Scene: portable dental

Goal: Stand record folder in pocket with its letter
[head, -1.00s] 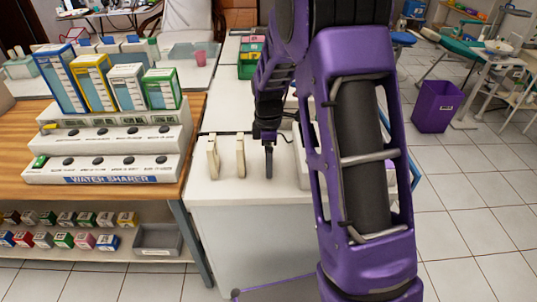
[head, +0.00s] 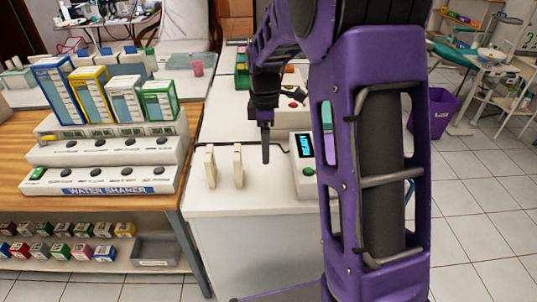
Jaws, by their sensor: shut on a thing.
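My gripper (head: 265,145) points down over the white counter, seen side-on as a narrow dark shape. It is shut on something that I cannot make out. Two cream upright pieces (head: 224,166) stand to its left, apart from it. Several tall card-like folders or boxes with blue, yellow, white and green edges stand on the tiered rack; the blue-edged one (head: 60,88) is leftmost. I cannot tell which item is the record folder, and I see no letter on a pocket clearly. My arm hides part of the counter's right side.
A device with a lit "READY" display (head: 304,146) stands right of my gripper. A purple bin (head: 443,110) stands on the floor at right. The counter's front is bare.

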